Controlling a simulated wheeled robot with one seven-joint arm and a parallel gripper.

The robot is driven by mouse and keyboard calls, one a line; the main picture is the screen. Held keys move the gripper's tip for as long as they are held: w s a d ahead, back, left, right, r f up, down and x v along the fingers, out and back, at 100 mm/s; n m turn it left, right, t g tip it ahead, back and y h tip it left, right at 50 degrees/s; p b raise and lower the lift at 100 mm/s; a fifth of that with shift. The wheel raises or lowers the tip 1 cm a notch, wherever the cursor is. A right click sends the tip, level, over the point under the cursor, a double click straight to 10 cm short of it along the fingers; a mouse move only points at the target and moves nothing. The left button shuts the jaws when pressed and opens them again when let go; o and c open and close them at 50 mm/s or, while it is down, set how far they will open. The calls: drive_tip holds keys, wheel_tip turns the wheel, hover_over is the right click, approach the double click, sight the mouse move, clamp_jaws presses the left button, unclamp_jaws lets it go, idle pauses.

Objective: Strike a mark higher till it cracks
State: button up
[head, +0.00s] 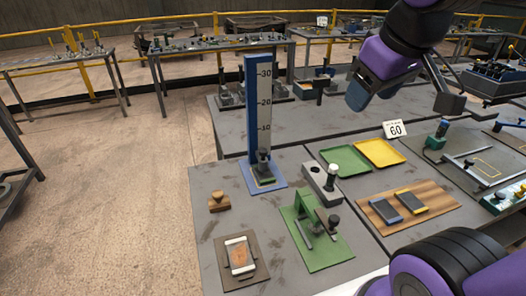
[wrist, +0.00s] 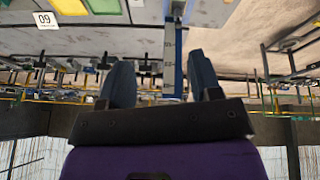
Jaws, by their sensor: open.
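A tall gauge (head: 265,105) with a blue post and a white scale marked 10, 20 and 30 stands on a blue base at the table's left corner. A small dark and green block with an upright knob (head: 263,168) sits at its foot. The post shows upside down in the wrist view (wrist: 170,65). A white card (head: 395,129) reads 60. My gripper (head: 372,92) hangs above the table, right of the gauge and apart from it. In the wrist view its two fingers (wrist: 162,82) are spread with nothing between them. No crack is discernible.
Nearby are a framed plate with an orange-brown patch (head: 240,256), a wooden stamp (head: 219,202), a green fixture (head: 317,235), a grey block with a white-topped knob (head: 325,182), green (head: 345,161) and yellow (head: 380,153) trays, and a wooden board (head: 408,207) with two dark blocks.

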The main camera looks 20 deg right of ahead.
drive_tip(key=w+a+f+n+g, duration=0.1)
drive_tip(key=w+n, duration=0.5)
drive_tip(key=w, duration=0.4)
drive_tip(key=n+g, duration=0.4)
drive_tip(key=n, duration=1.5)
hover_over(263, 150)
wheel_tip(263, 150, down, 23)
wheel_tip(263, 150, down, 10)
drive_tip(key=shift+f, duration=0.2)
